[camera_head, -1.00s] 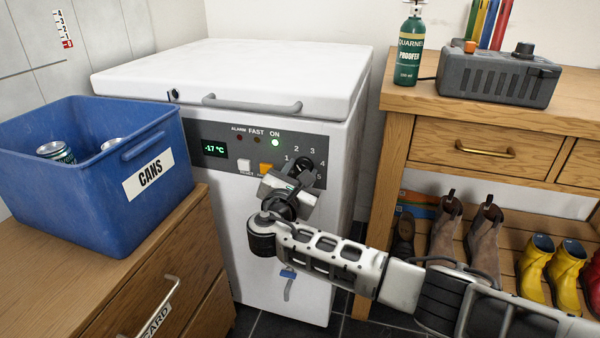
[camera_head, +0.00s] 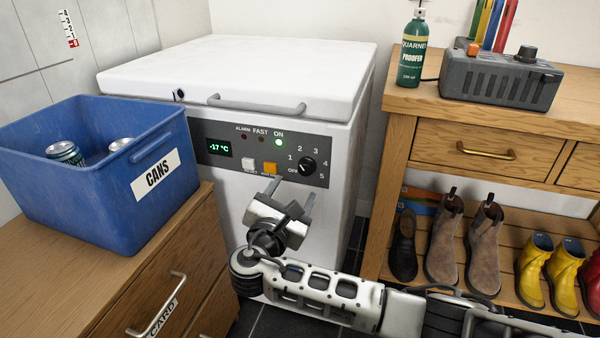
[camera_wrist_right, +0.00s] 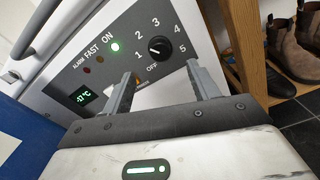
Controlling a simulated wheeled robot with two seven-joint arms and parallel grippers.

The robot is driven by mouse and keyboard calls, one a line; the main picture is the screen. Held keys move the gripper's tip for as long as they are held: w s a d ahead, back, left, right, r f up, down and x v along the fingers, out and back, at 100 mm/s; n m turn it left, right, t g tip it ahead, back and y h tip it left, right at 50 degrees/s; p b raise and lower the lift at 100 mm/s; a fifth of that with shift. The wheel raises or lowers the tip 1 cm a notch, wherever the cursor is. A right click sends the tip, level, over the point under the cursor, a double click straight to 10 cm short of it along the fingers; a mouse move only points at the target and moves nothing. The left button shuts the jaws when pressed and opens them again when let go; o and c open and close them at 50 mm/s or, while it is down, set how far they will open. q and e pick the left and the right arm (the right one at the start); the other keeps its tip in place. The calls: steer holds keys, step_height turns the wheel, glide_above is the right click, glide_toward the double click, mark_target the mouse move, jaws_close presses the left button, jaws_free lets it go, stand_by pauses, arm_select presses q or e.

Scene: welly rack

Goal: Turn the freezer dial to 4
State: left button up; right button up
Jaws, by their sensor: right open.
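The freezer (camera_head: 240,75) is a white chest with a grey control panel (camera_head: 228,166). Its black round dial (camera_head: 308,166) sits at the panel's right, ringed by OFF and the numbers 1 to 5. The dial also shows in the right wrist view (camera_wrist_right: 160,46). A pale mark shows on its left or lower-left side, but I cannot tell its exact setting. My right gripper (camera_head: 290,193) is open and empty, below and left of the dial and apart from it. In the right wrist view its fingers (camera_wrist_right: 158,76) stand spread below the dial. My left gripper is out of view.
Green ON light and a -17 °C display (camera_head: 217,148) are lit. An orange button (camera_head: 269,168) lies left of the dial. A blue CANS crate (camera_head: 150,215) stands left; a wooden bench (camera_head: 425,155) with boots below stands right.

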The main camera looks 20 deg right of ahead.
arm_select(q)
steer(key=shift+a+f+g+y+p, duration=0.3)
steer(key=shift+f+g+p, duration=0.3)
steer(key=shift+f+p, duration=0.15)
arm_select(e)
steer(key=v, duration=0.8)
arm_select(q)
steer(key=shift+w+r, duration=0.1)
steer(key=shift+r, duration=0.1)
